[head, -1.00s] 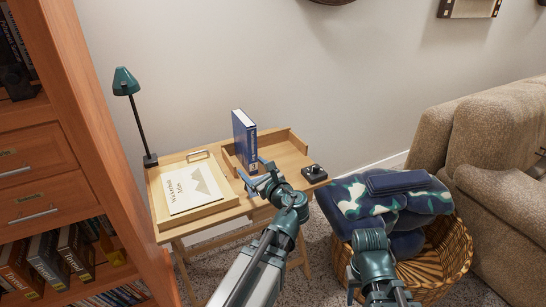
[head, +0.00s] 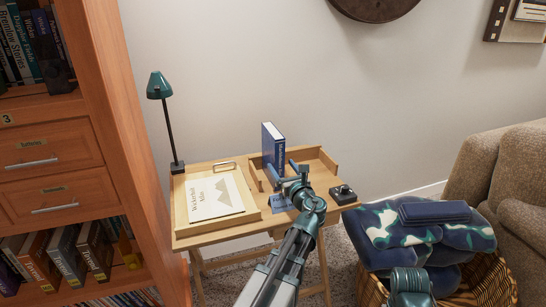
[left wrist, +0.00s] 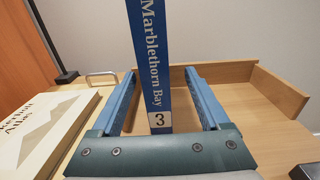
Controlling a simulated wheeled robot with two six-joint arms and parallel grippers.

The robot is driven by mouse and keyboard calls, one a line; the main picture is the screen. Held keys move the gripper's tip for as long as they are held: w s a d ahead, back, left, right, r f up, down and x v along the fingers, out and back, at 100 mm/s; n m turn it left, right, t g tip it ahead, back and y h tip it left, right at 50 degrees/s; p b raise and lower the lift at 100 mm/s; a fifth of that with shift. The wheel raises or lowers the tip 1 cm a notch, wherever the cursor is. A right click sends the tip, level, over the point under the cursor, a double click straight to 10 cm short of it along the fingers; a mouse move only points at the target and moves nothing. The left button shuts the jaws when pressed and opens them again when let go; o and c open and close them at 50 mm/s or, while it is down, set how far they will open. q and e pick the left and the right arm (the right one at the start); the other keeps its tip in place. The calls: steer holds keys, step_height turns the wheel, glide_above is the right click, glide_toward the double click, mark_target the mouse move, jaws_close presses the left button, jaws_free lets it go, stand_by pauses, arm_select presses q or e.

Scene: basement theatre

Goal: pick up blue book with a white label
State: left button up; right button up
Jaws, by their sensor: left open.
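The blue book (head: 273,146) stands upright, spine toward me, in the shallow wooden tray on the small desk. In the left wrist view its blue spine (left wrist: 151,65) reads "Marblethorn Bay", with a white label (left wrist: 159,120) marked 3 near the bottom. My left gripper (head: 282,168) is open and in front of the book. In the left wrist view its blue fingers show to the left and right of the spine, with a gap on each side. Whether the tips reach past the spine I cannot tell. My right gripper is not visible; only a part of my right arm shows at the lower right.
The tray (left wrist: 290,92) has low walls behind and to the right. A small dark device (head: 343,193) sits at the desk's right edge. A basket (head: 490,275) with blankets stands right.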

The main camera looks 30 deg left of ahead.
arm_select(q)
steer(key=shift+s+x, duration=0.25)
steer(key=shift+x, duration=2.75)
steer(key=shift+a+r, duration=0.15)
jaws_close()
